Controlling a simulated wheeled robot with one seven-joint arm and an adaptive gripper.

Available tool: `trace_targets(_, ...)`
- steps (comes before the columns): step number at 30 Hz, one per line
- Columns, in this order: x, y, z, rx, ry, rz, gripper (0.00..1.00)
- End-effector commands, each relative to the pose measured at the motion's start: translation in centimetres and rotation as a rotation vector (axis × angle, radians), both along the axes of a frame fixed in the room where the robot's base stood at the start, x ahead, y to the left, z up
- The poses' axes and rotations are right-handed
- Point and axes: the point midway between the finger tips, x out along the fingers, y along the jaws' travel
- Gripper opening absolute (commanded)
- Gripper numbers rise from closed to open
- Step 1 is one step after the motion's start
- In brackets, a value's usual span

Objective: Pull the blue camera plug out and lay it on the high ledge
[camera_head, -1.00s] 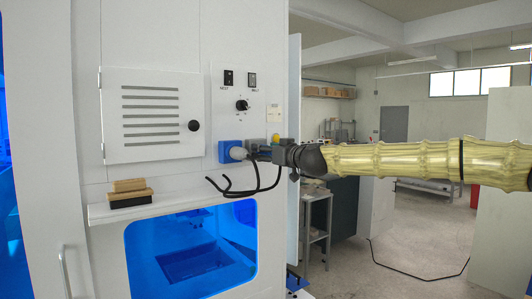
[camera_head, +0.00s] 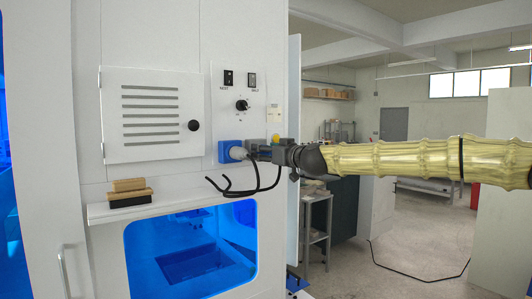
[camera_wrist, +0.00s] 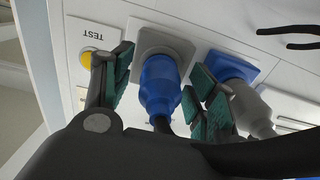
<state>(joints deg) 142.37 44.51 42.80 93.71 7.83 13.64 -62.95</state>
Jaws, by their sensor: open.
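The blue camera plug (camera_wrist: 160,85) sits in a grey square socket on the white panel in the wrist view, with a dark cable running from its rear. My gripper (camera_wrist: 161,75) is open, with one green-padded finger on either side of the blue plug; I cannot tell whether either pad touches it. In the head view my gripper (camera_head: 262,153) is at the machine's right side and hides the blue plug. A white ledge (camera_head: 190,204) runs across the machine front, below and left of the gripper.
A grey plug (camera_wrist: 250,108) in a blue socket (camera_wrist: 230,66) is close beside my right finger. A yellow TEST button (camera_wrist: 87,60) is near the left finger. Black cables (camera_head: 245,192) hang below the plugs.

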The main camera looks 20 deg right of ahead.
Motion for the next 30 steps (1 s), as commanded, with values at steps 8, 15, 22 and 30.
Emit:
trace_targets(8,-0.01,0.05,-0.13,-0.002,-0.001,0.000,0.58)
trace_targets(15,0.00,0.04,-0.03,0.000,0.000,0.000,0.58)
trace_targets(22,-0.01,0.04,-0.01,0.000,0.000,0.000,0.25)
trace_targets(30,-0.06,0.02,0.03,0.000,0.000,0.000,0.00)
